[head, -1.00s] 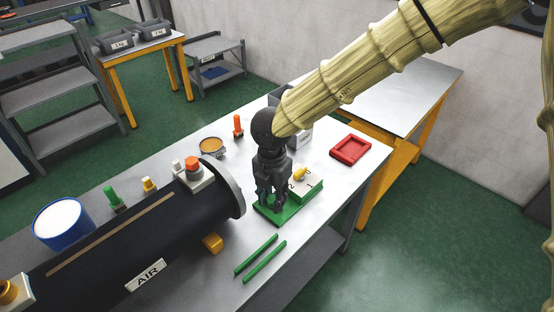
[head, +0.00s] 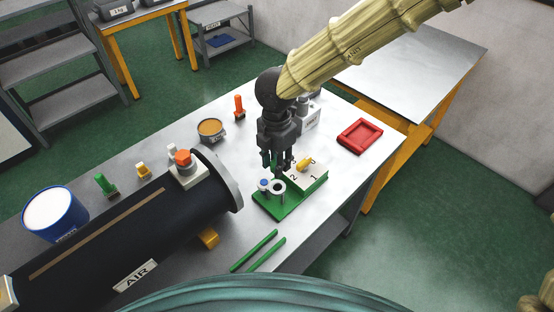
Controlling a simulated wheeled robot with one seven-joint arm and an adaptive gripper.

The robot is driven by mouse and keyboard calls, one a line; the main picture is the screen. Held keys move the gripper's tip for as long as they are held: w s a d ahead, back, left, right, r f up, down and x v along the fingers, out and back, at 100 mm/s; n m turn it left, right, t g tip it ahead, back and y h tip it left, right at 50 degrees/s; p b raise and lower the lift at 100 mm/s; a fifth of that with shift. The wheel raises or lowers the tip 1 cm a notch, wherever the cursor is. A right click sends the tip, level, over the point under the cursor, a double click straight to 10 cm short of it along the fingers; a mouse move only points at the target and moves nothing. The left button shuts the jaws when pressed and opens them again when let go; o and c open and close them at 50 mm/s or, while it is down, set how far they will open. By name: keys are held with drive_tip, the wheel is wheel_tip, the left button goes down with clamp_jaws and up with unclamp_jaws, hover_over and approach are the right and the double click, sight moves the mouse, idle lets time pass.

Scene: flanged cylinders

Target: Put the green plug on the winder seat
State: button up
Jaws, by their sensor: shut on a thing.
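My gripper (head: 280,174) is shut, just above and behind a green base plate (head: 282,206). Something greenish shows at its fingers, but what they hold is mostly hidden, and I cannot tell whether it is the green plug. On the plate stand a pale ring with a dark centre (head: 278,187), a small blue-topped post (head: 264,184) and a white block (head: 308,172) with numbers and a yellow piece. I cannot tell for sure which part is the winder seat. A green peg on a dark base (head: 104,183) stands at the left of the table.
A large black AIR cylinder (head: 120,235) fills the front left. Two green rods (head: 258,250) lie at the front. A red tray (head: 360,135), an orange peg (head: 239,106), a round tin (head: 211,129), yellow peg (head: 143,171) and blue can (head: 55,214) stand around.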

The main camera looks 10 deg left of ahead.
drive_tip(key=shift+w+f+b, duration=0.3)
drive_tip(key=shift+w+f, duration=0.25)
drive_tip(key=shift+f, duration=0.15)
drive_tip(key=shift+s+f+b, duration=0.5)
drive_tip(key=shift+s+f, duration=0.05)
drive_tip(key=shift+f, duration=0.05)
drive_tip(key=shift+w+f+b, duration=0.3)
drive_tip(key=shift+f+b, duration=0.05)
drive_tip(key=shift+f, duration=0.5)
drive_tip(key=shift+s+f+b, duration=0.15)
drive_tip(key=shift+f+b, duration=0.25)
drive_tip(key=shift+f, duration=0.5)
drive_tip(key=shift+f+b, duration=0.45)
drive_tip(key=shift+f, duration=0.4)
